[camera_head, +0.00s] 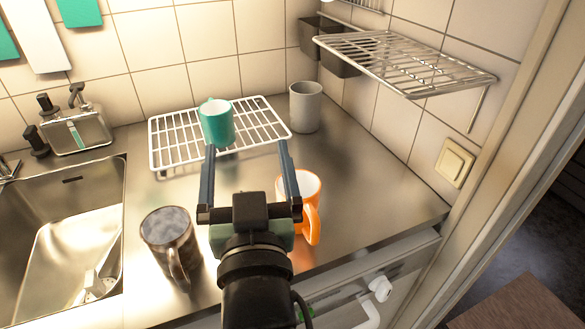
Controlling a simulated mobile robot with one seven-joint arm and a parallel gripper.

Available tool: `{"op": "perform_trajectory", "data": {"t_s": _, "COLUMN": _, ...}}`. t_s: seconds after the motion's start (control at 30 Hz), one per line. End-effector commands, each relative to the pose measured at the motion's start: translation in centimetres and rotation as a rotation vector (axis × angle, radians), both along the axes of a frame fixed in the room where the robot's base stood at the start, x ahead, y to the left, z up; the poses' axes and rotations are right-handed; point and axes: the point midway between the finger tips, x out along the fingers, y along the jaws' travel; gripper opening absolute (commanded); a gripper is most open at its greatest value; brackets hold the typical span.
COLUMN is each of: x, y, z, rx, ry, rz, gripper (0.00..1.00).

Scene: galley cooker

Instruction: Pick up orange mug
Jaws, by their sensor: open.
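The orange mug (312,215) stands upright on the steel counter, right of centre, with a white inside and its handle towards the front. My gripper (246,148) reaches in from the bottom of the view with its two fingers spread wide and pointing away. Nothing is between the fingers. The right finger partly overlaps the left edge of the orange mug in the picture; I cannot tell whether they touch.
A teal mug (217,124) stands on a white wire rack (165,150) beyond my fingertips. A grey cup (306,107) stands behind right. A dark mug (170,245) stands left, beside the sink (124,215). A wire shelf (420,68) juts from the right wall.

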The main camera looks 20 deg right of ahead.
Motion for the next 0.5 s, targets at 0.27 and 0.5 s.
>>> {"op": "perform_trajectory", "data": {"t_s": 0.27, "x": -2.0, "y": -2.5, "z": -1.5, "rx": 0.055, "ry": 0.248, "rz": -0.081, "gripper": 1.00}}
{"op": "perform_trajectory", "data": {"t_s": 0.5, "x": -5.4, "y": -3.7, "z": -3.9, "rx": 0.102, "ry": 0.427, "rz": -0.141, "gripper": 1.00}}
